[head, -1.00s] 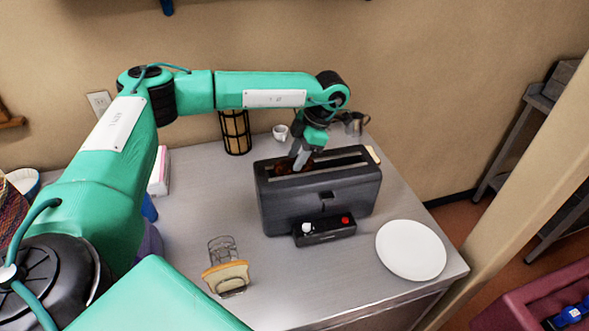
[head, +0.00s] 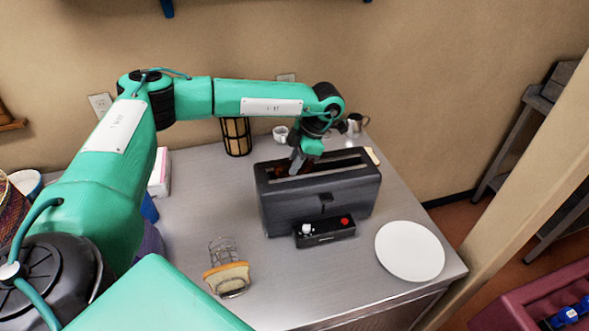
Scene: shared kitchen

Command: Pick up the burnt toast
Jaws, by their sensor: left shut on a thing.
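The burnt toast (head: 281,170) shows as a small dark brown piece in the left part of the slot of the black toaster (head: 318,205). Most of it is hidden by the toaster wall and my gripper. My left gripper (head: 296,168) points down into the slot from above and is shut on the toast. My right gripper is not in view.
A white plate (head: 410,251) lies right of the toaster on the metal table. A wire rack (head: 223,251) with a bread slice (head: 227,277) stands front left. A small white cup (head: 280,133), a metal jug (head: 356,124) and a dark lattice canister (head: 236,137) stand behind.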

